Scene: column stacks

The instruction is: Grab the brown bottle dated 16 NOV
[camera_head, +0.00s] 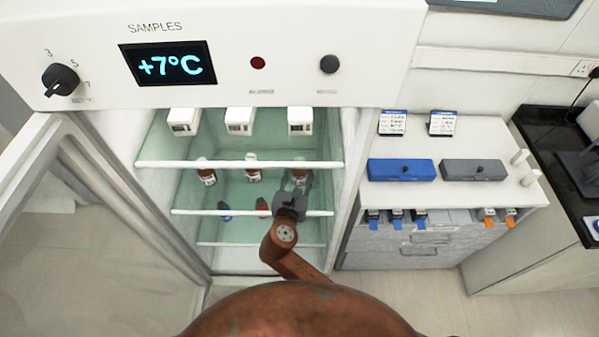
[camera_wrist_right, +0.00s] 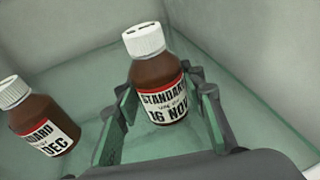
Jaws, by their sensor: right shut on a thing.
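The brown bottle dated 16 NOV (camera_wrist_right: 158,85), with a white cap and a STANDARD label, stands between the fingers of my right gripper (camera_wrist_right: 168,98) in the right wrist view. The fingers are shut on its sides. In the head view my right gripper (camera_head: 296,192) reaches into the fridge at the right end of the middle shelf, at the bottle there (camera_head: 299,168), and partly hides it. A second brown bottle (camera_wrist_right: 44,128), its label ending in DEC, stands to the left, apart from the gripper. My left gripper is not in view.
The fridge's glass door (camera_head: 90,200) stands open at left. White boxes (camera_head: 239,121) sit on the upper shelf; blue (camera_head: 224,211) and red (camera_head: 262,207) items are lower. The fridge's right wall is close to my gripper. A side counter (camera_head: 455,200) holds two cases.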

